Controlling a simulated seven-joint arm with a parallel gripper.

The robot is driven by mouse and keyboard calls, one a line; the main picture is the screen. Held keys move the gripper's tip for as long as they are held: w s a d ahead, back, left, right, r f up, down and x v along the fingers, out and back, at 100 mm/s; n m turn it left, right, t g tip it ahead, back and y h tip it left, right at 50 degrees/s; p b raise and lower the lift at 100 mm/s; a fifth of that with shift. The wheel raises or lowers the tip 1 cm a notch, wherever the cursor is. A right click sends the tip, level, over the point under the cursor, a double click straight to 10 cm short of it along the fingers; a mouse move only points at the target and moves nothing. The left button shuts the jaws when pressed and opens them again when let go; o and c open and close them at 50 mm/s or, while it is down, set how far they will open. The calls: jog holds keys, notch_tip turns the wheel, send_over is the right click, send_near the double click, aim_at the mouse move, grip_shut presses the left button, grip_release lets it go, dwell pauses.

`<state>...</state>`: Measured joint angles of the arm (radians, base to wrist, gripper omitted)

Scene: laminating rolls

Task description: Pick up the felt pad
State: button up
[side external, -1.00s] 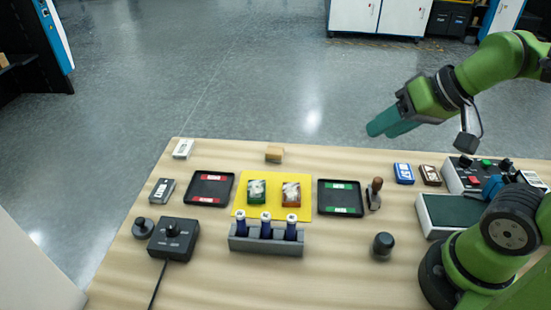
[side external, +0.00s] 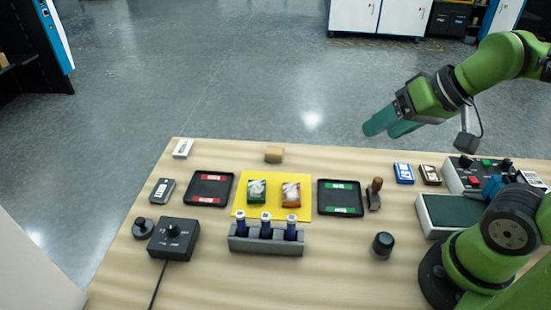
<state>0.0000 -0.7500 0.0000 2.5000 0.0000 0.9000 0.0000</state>
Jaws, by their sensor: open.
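No object is clearly recognizable as the felt pad. My gripper (side external: 380,131), with teal fingers, is raised at the upper right, beyond the table's far edge in the picture. It is open, holds nothing visible, and is apart from all objects.
A yellow mat (side external: 240,205) with two packets lies between two black trays (side external: 208,203) (side external: 341,213). A grey rack (side external: 266,244) holds three dark bottles. A stamp (side external: 374,194), a dark knob-like object (side external: 382,245), a joystick box (side external: 173,238) and a control box (side external: 466,180) stand around.

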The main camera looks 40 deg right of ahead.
jog(key=shift+o, duration=0.6)
jog(key=n+g+h, duration=0.2)
jog(key=n+g, duration=0.5)
jog(key=n, duration=0.5)
send_over(274, 150)
jog(key=f, duration=1.8)
jog(key=shift+s+f, duration=0.25)
jog(key=shift+s, duration=0.1)
jog(key=shift+w+d+f, duration=0.1)
jog(key=shift+w+f, duration=0.1)
jog(key=shift+f, duration=1.2)
jog(key=shift+w+f, duration=0.2)
jog(key=shift+f, duration=1.15)
